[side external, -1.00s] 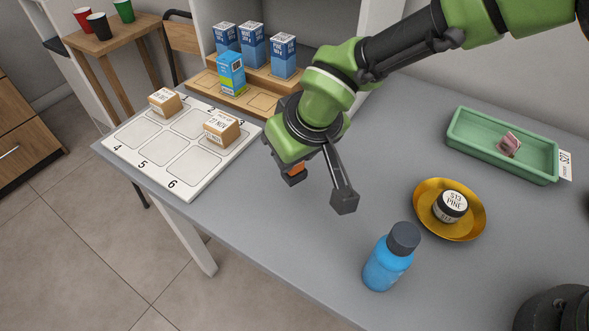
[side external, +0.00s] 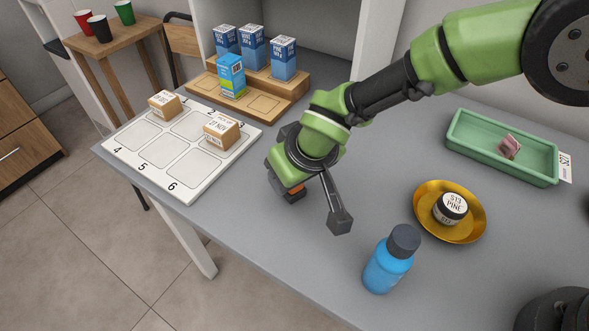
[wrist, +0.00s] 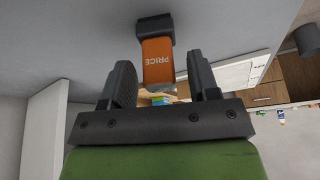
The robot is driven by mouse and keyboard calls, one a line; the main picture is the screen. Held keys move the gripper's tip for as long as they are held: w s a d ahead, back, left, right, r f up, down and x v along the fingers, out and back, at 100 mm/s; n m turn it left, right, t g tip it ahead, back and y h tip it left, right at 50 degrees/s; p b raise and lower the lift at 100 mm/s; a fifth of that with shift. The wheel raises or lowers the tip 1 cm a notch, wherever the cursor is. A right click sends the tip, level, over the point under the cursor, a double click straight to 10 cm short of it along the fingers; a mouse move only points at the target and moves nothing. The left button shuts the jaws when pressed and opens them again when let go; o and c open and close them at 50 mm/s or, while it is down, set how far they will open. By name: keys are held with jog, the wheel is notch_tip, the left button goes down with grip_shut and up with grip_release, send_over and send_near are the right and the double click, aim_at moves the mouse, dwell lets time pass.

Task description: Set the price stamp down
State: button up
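The price stamp shows in the wrist view (wrist: 157,62) as an orange body marked PRICE with a black end. This view is upside down, and the black end points towards the counter. My gripper (wrist: 162,72) has one finger on each side of the stamp, with a gap visible on both sides, so it looks open around it. In the side view only a bit of orange stamp (side external: 296,194) shows under my gripper (side external: 283,188), low over the grey counter (side external: 245,205). The stamp's contact with the counter is hidden in the side view.
A white numbered board (side external: 187,190) with two small boxes lies to the left. A wooden stepped stand (side external: 270,85) with cartons is behind. A blue bottle (side external: 383,272), a gold dish (side external: 425,220) with a jar and a green tray (side external: 480,155) are to the right.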

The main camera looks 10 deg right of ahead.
jog(key=v, duration=1.2)
jog(key=shift+r, duration=0.15)
